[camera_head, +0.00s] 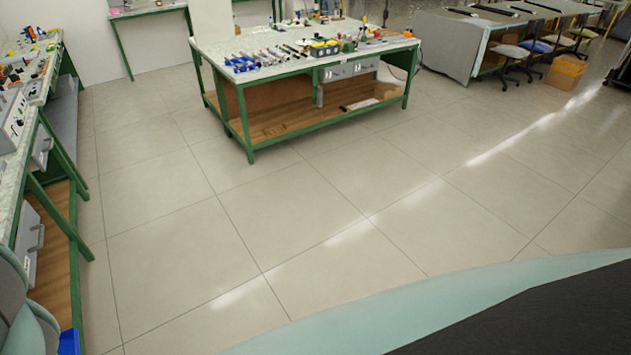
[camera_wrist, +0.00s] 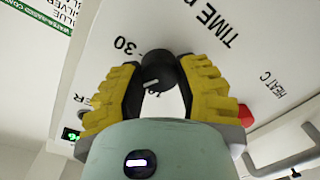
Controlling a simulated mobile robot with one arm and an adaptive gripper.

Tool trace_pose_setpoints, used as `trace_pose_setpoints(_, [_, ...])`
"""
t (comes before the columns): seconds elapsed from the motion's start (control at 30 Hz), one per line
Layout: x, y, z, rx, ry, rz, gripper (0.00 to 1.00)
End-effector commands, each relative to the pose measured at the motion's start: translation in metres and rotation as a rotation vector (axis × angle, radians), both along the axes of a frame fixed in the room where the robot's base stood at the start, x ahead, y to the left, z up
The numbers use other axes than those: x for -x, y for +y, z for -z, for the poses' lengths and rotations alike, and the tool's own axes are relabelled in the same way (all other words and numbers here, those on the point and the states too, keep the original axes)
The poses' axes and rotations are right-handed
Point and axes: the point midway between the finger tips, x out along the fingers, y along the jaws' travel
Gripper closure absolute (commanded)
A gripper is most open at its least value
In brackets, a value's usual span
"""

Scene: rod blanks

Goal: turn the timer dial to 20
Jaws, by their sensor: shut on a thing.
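In the wrist view, the black timer dial (camera_wrist: 158,72) is on a pale panel (camera_wrist: 185,25) with black lettering reading "TIME", seen tilted. My gripper (camera_wrist: 161,67) has yellow ribbed fingers, shut on the dial from both sides. A short white mark shows on the dial face. A "30" is printed beside the dial, above and left of it in the picture. In the head view, a white control box (camera_head: 14,122) stands on the left bench; the dial cannot be made out there.
A red button (camera_wrist: 245,115) sits right of my gripper, near "HEAT C" lettering. The left bench (camera_head: 33,135) has green legs. A green-framed table (camera_head: 215,50) holds rods and tools; the floor between is clear.

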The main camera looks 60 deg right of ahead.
Motion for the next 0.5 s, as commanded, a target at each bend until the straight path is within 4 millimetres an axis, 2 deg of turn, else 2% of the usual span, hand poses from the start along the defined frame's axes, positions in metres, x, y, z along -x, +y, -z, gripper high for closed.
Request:
trace_pose_setpoints(0.33, [-0.0013,-0.0012,0.0023,0.007,0.000,0.006,1.00])
trace_pose_setpoints(0.37, [-0.0013,-0.0012,0.0023,0.007,0.000,0.006,0.62])
trace_pose_setpoints(0.5, [-0.0009,-0.0009,0.0018,0.006,0.001,0.004,0.47])
